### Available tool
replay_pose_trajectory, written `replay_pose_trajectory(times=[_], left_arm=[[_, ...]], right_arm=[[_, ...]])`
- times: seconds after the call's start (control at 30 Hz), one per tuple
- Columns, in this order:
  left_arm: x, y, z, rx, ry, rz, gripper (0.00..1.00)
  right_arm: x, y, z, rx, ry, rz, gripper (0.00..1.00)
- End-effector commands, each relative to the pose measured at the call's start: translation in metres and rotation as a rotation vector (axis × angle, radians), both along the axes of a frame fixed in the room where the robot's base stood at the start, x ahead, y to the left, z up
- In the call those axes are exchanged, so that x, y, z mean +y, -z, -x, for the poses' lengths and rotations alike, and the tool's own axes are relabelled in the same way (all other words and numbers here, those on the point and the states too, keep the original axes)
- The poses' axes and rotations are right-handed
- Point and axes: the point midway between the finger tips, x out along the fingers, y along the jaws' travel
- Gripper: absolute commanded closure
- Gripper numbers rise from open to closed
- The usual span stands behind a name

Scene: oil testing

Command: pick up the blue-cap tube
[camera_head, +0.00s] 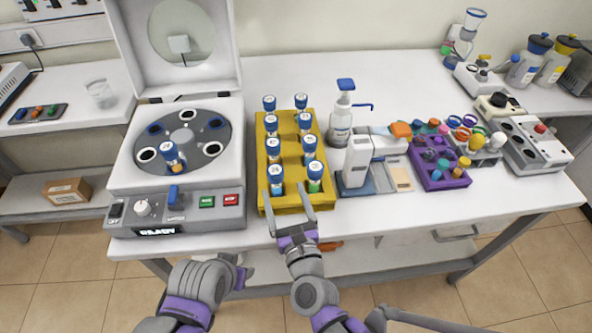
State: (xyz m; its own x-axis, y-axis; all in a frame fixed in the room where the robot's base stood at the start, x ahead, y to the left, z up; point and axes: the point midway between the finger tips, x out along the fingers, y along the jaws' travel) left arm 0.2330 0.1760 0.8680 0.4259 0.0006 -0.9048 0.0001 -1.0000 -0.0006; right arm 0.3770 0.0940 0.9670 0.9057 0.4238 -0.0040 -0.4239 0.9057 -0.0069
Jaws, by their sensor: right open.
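Several blue-cap tubes stand upright in two columns in a yellow rack (261,150). The front-left blue-cap tube (276,176) and the front-right blue-cap tube (315,172) are nearest to me. My right gripper (285,192) is open at the rack's front edge, its fingers pointing at the front-left tube. I cannot tell whether they touch it. Another blue-cap tube (171,155) sits tilted in the open centrifuge (190,112). My left arm is low at left of centre; its end is partly seen and its jaw state is unclear.
The centrifuge stands left of the rack, lid up. A pump bottle (341,125) and a white device (357,160) stand right of it. A purple rack (452,178) with coloured tubes is further right. The table's front right is clear.

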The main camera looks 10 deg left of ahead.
Motion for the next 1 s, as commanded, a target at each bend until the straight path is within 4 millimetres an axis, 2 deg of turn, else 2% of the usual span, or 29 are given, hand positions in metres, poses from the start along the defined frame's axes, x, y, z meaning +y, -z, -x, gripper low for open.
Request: replay_pose_trajectory(times=[0.23,0.47,0.73,0.83,1.0], left_arm=[[0.000,-0.002,0.000,-0.001,0.000,0.000,0.50],[0.000,-0.004,0.000,-0.001,0.000,0.000,0.50],[0.000,-0.008,-0.001,-0.003,0.000,0.000,0.50],[0.000,-0.009,-0.001,-0.003,0.000,0.000,0.50],[0.000,-0.009,-0.001,-0.003,0.000,0.000,0.50]], right_arm=[[0.016,0.000,-0.034,0.003,0.003,-0.012,0.15],[0.024,0.001,-0.052,0.003,0.002,-0.009,0.15],[0.042,0.003,-0.085,0.002,0.002,-0.009,0.15],[0.046,0.003,-0.093,0.002,0.002,-0.009,0.15],[0.047,0.004,-0.096,0.003,0.001,-0.009,0.15]])
